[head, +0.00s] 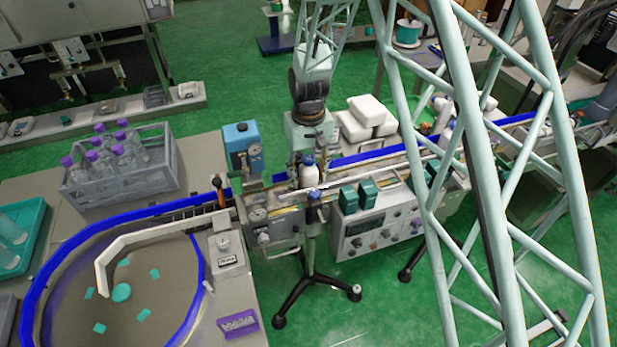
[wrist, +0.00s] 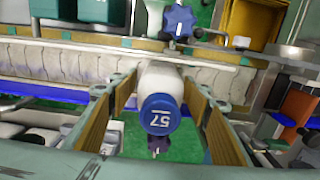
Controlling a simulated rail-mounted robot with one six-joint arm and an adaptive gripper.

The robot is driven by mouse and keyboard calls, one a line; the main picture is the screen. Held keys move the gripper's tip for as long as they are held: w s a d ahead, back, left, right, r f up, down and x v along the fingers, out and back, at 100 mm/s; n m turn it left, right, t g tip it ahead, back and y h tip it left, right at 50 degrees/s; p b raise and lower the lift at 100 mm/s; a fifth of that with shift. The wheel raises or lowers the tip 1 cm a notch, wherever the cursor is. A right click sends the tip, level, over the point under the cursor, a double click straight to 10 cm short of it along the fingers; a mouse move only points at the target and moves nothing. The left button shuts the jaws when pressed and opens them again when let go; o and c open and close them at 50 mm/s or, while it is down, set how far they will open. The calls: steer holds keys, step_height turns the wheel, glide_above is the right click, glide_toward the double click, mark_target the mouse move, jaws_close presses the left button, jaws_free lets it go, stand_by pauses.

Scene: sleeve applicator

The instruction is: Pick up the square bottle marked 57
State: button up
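The bottle marked 57 (wrist: 161,112) has a white body and a round blue cap with the white number 57. It stands between the two fingers of my gripper (wrist: 162,90) in the wrist view. The fingers are spread, one on each side, and green floor shows between them and the cap. I cannot tell whether either finger touches the body, whose lower part is hidden. In the head view the white bottle with a blue cap (head: 307,172) stands at the conveyor, just below my gripper (head: 310,150).
A blue star knob (wrist: 178,21) is close to the bottle. The conveyor (head: 375,160) has blue rails and a control box (head: 380,225) in front. A grey crate (head: 120,185) of purple-capped bottles stands left. White packs (head: 368,112) lie behind the conveyor.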

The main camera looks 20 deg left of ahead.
mark_target(309, 158)
steer(key=c, duration=0.9)
steer(key=shift+r, duration=0.2)
steer(key=shift+r, duration=4.85)
